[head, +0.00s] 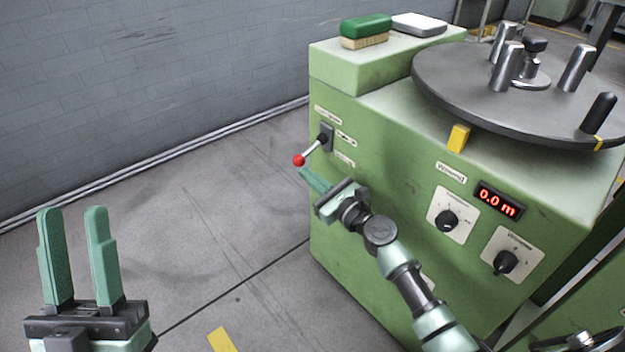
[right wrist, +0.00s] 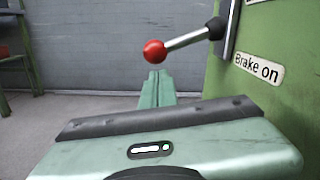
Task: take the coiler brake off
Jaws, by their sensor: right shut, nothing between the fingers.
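The brake lever is a metal rod with a red ball knob (head: 298,160) on the left end of the green coiler cabinet (head: 375,130). It slants down and outward from a dark pivot plate (head: 327,137). In the right wrist view the red knob (right wrist: 154,52) is just above my fingertips, and a "Brake on" label (right wrist: 258,69) is right of the lever and slightly below it. My right gripper (head: 303,172) is shut and empty just below the knob; I cannot tell whether it touches. My left gripper (head: 72,210) is open and empty, far left of the cabinet.
On the cabinet are a dark turntable (head: 450,85) with upright pins, a green brush (head: 366,28), a grey-white block (head: 419,25), a yellow pointer (head: 458,138), a red "0.0 m" display (head: 498,200) and two knobs. Open floor lies to the left, before a grey brick wall.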

